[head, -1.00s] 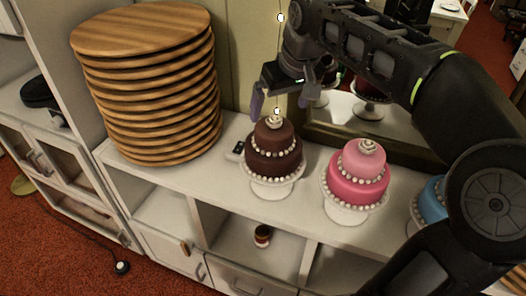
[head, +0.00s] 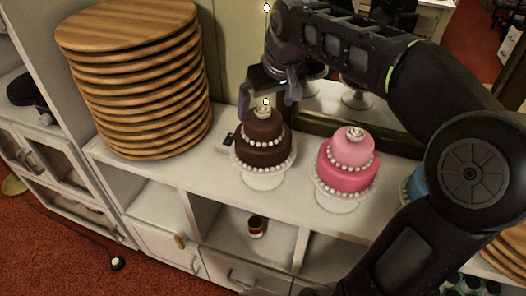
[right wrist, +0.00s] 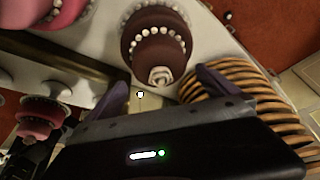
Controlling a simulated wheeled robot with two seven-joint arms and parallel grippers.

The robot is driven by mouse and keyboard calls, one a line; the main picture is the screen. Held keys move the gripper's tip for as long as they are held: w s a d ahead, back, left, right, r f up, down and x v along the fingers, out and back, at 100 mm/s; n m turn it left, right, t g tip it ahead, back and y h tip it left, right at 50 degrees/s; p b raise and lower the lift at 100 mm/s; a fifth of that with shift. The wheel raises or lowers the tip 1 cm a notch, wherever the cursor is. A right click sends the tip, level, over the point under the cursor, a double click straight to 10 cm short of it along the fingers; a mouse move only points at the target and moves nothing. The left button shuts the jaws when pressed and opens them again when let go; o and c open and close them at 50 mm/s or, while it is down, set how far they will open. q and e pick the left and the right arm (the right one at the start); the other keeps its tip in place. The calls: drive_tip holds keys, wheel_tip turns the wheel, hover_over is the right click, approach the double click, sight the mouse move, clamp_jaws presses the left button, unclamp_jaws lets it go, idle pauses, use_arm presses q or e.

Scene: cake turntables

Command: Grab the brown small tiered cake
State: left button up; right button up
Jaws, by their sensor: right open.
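The brown small tiered cake (head: 263,142) stands upright on a white pedestal stand on the shelf top, with white beads around its tiers and a white swirl on top. It also shows in the right wrist view (right wrist: 155,45), just beyond the fingertips. My right gripper (head: 268,98) is open and empty, just above and behind the cake's top, with its purple fingers apart. In the right wrist view my right gripper (right wrist: 160,85) has its two fingers spread, with the swirl between and ahead of them. I cannot tell whether a finger touches the cake. My left gripper is not in view.
A tall stack of wooden boards (head: 140,85) stands to the left of the cake. A pink tiered cake (head: 347,163) stands close to the right, and a blue cake (head: 417,184) is partly hidden by my arm. A framed mirror (head: 378,135) leans behind them. A small dark object (head: 228,140) lies beside the brown cake.

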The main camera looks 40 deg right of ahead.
sight(264, 109)
drive_tip(key=x, duration=0.4)
drive_tip(key=shift+w+f, duration=0.1)
drive_tip(key=shift+f, duration=0.05)
idle(0.4)
drive_tip(key=c, duration=2.2)
drive_tip(key=shift+o, duration=0.2)
